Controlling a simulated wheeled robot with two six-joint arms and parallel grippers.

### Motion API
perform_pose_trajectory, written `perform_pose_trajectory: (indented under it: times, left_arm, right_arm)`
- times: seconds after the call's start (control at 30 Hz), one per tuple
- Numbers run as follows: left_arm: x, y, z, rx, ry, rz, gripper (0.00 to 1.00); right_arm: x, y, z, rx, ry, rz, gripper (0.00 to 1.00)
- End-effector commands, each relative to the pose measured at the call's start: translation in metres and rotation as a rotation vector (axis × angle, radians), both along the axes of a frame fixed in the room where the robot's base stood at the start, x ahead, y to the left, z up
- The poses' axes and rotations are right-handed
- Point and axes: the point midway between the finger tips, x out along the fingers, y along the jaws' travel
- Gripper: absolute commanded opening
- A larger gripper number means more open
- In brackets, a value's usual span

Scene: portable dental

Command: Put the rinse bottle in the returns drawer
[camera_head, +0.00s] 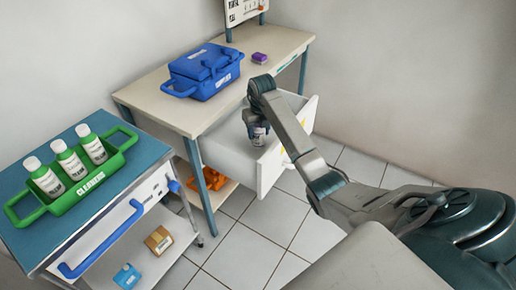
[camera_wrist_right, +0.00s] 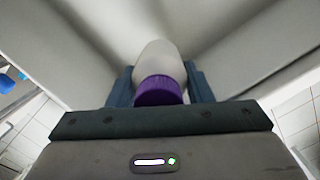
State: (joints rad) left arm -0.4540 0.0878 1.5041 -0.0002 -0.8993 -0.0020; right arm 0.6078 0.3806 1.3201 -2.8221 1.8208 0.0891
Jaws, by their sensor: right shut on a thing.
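The rinse bottle shows in the wrist view as a pale grey body with a purple cap (camera_wrist_right: 158,91). My right gripper (camera_wrist_right: 160,85) is shut on it, with a dark finger on each side. In the head view the right gripper (camera_head: 256,118) points down into the open white drawer (camera_head: 270,175) under the desk, and the bottle (camera_head: 259,136) is within the drawer's walls. I cannot tell whether the bottle's base touches the drawer floor. Drawer walls surround the bottle in the wrist view. My left gripper is not in view.
The desk (camera_head: 165,104) carries a blue case (camera_head: 203,73) and a small purple box (camera_head: 259,58). A cart (camera_head: 62,238) at left holds a green caddy (camera_head: 75,194) with several bottles, and boxes on its lower shelf. An orange item (camera_head: 212,178) sits under the desk.

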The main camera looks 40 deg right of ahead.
Motion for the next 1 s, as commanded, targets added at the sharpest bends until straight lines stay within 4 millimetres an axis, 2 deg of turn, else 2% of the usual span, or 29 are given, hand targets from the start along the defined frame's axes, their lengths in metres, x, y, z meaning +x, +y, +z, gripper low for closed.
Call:
perform_pose_trajectory:
  times: [0.3, 0.47, 0.7, 1.0]
  left_arm:
    - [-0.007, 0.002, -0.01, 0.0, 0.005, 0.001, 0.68]
    - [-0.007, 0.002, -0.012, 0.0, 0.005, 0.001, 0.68]
    - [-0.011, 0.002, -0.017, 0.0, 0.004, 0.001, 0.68]
    - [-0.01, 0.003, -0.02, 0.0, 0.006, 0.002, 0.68]
  right_arm:
    - [-0.001, 0.001, -0.053, 0.003, 0.003, -0.001, 0.18]
    - [0.0, 0.0, -0.065, 0.001, 0.001, 0.0, 0.18]
    - [-0.001, 0.0, -0.096, 0.001, 0.003, 0.0, 0.18]
    - [0.0, 0.0, -0.099, 0.0, 0.0, 0.0, 0.18]
